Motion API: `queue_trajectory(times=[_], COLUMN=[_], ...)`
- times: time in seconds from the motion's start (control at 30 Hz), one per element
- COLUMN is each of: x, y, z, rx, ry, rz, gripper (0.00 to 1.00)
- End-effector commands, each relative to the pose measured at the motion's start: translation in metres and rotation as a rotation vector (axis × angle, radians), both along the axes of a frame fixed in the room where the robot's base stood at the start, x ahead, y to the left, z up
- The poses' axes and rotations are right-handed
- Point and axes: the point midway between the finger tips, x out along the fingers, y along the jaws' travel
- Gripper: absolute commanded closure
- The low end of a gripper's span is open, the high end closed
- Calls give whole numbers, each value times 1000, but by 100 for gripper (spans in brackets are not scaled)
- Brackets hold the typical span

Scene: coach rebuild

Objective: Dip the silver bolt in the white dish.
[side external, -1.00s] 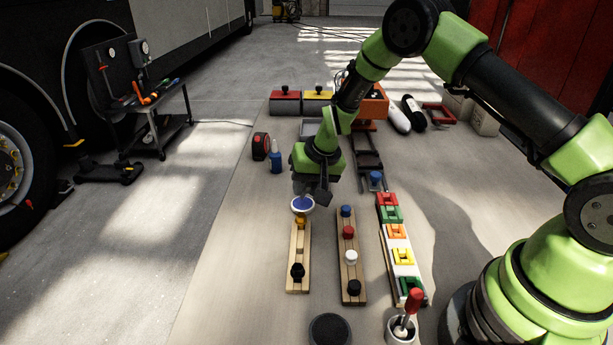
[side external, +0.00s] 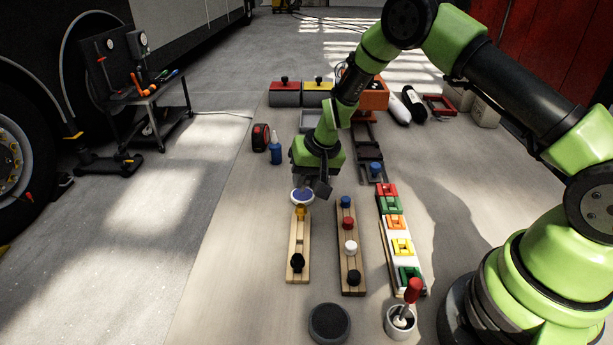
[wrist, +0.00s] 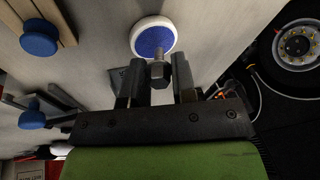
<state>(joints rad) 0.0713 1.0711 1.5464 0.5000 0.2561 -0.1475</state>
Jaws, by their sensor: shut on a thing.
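The silver bolt (wrist: 160,74) is between the two fingers of my gripper (wrist: 164,82), its hex head toward the wrist camera. My gripper is shut on it. The white dish (wrist: 137,51) has a white rim and a blue inside, and lies just beyond the bolt in the wrist view. The bolt's far end overlaps the near part of the blue there; I cannot tell whether it touches. In the side view, my gripper (side external: 320,190) is low, just right of the white dish (side external: 302,198). The bolt is hard to make out there.
Just in front of the dish is a wooden rail (side external: 300,245) with yellow and black knobs. A second rail (side external: 345,280) and a strip of coloured blocks (side external: 400,245) lie to the right. A blue bottle (side external: 276,153) and red-black tape measure (side external: 261,138) stand behind left.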

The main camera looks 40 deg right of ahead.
Motion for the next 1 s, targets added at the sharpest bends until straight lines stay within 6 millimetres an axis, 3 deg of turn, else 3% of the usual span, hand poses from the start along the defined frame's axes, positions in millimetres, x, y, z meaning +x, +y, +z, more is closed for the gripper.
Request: queue_trajectory(times=[1.0], x=[0], y=[0], z=[-8], rx=[1], ry=[-1], rz=[0], gripper=[98])
